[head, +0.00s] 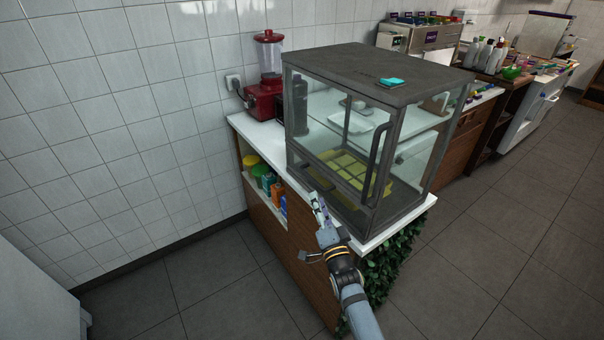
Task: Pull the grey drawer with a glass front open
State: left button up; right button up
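A grey case with glass walls (424,79) stands on the white counter. Its glass front has a dark upright handle (378,158) near the right edge, and the front looks shut. This is the only grey, glass-fronted thing I can make out; a separate drawer is not clear. A yellow grid-like piece shows inside, low down. My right gripper (319,208) is in front of the case's lower part, left of and below the handle, and looks apart from the handle. Its fingers are too small to tell open from shut. My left gripper is not in view.
A red blender (267,79) stands behind the case on the left. The counter (368,242) has shelves with colourful packs on its left side and green leaves (400,250) below its right end. Floor (215,294) is clear in front. More counters with bottles stand back right.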

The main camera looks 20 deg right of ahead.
aim_at(309, 175)
jog(key=x, duration=1)
jog(key=shift+w, duration=0.1)
jog(key=shift+c, duration=0.2)
grip_shut()
